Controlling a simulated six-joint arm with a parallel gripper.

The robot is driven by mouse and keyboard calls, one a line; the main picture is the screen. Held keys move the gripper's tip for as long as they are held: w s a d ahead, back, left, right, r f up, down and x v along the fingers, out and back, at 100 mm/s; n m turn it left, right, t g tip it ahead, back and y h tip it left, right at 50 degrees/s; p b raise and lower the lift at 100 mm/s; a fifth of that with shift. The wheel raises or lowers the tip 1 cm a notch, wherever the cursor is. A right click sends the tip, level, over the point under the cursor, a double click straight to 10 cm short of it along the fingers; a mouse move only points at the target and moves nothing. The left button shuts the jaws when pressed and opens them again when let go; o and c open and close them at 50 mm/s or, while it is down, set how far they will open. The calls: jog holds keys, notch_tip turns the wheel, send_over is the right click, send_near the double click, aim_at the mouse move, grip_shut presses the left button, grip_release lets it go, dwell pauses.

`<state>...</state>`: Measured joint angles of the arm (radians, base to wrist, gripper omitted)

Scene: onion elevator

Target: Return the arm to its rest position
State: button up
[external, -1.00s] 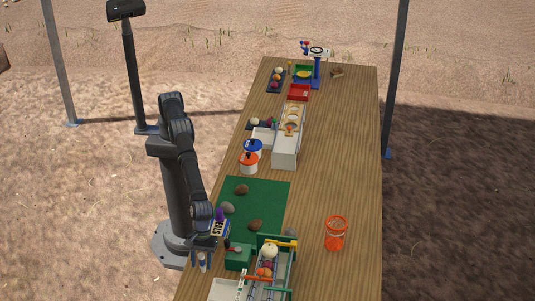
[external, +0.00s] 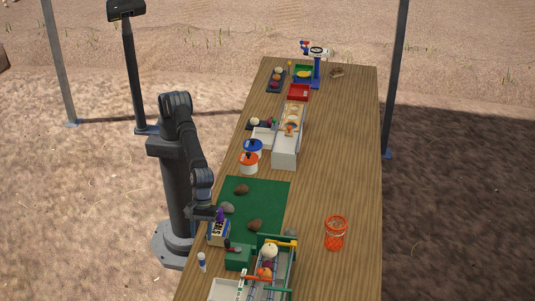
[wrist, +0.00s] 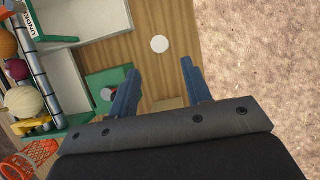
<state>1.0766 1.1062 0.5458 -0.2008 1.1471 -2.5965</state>
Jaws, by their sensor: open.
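My arm stands at the left side of the wooden table (external: 345,150), its forearm angled down toward the near left edge. In the wrist view, my gripper (wrist: 159,66) is open, with two blue-grey fingers apart and nothing between them. The tabletop and the sandy ground show beyond the fingers. In the external view, the wrist is beside the green mat (external: 265,195), near a small box with a purple top (external: 218,232); the fingertips are hard to make out there.
A white-and-blue tube (external: 202,262) stands near the table edge. A green-framed rack (external: 276,241) with onions is at the near end; it also shows in the wrist view (wrist: 75,120). An orange basket (external: 336,233) stands to its right. Blue and orange-rimmed pots (external: 249,163) stand farther back.

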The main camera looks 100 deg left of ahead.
aim_at(198, 261)
jog(key=shift+f, duration=0.1)
jog(key=x, duration=1.2)
notch_tip(198, 261, up, 2)
jog(key=shift+r, duration=0.6)
jog(key=shift+f, duration=0.1)
jog(key=shift+f, duration=0.35)
notch_tip(198, 261, down, 2)
jog(key=shift+f, duration=0.15)
jog(key=v, duration=1.2)
